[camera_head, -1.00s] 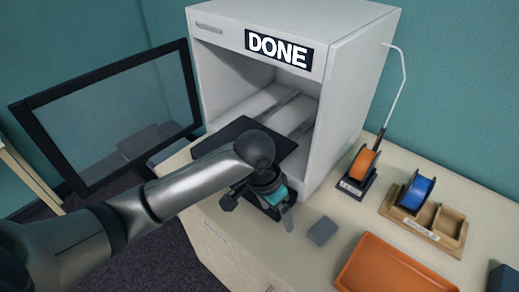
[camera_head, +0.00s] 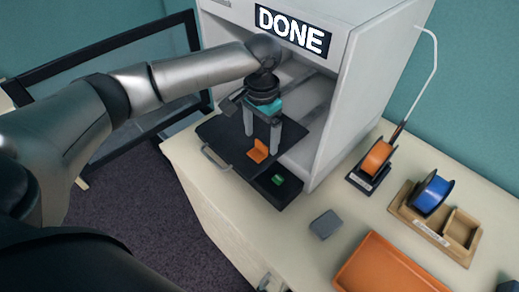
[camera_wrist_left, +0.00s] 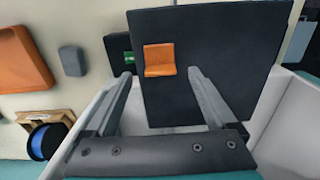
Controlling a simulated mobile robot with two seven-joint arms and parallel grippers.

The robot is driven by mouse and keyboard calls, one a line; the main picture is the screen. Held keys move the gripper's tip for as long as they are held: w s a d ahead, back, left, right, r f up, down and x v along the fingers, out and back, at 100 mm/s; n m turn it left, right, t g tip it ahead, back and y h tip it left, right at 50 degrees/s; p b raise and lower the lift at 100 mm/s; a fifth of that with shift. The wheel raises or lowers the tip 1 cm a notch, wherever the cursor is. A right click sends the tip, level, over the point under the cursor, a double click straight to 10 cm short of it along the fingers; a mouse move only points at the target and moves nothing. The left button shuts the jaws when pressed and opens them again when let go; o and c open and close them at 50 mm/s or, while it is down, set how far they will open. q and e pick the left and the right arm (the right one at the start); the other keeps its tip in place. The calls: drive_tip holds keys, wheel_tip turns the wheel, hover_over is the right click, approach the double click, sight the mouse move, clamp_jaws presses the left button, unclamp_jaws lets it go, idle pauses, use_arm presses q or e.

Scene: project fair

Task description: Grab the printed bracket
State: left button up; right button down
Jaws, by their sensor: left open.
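The printed bracket (camera_head: 258,151) is a small orange L-shaped piece standing on the black build plate (camera_head: 222,130) in front of the printer opening. My left gripper (camera_head: 262,138) points down over the plate with its fingers spread and empty, close above the bracket. In the left wrist view the bracket (camera_wrist_left: 159,58) shows between and slightly beyond the two open fingertips (camera_wrist_left: 160,74), and nothing covers it. I cannot tell the exact height of the fingertips above the plate (camera_wrist_left: 222,45). My right gripper is not in view.
The white printer (camera_head: 375,75) with a DONE display stands behind, its framed door (camera_head: 100,70) swung open left. A grey block (camera_head: 325,224), orange tray (camera_head: 385,268), orange spool (camera_head: 377,158) and blue spool (camera_head: 432,193) sit right.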

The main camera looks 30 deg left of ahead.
sight(261, 143)
use_arm(q)
wheel_tip(261, 143, down, 4)
drive_tip(key=shift+r, duration=0.2)
drive_tip(key=shift+w, duration=0.1)
drive_tip(key=c, duration=1.4)
drive_tip(key=shift+r, duration=0.1)
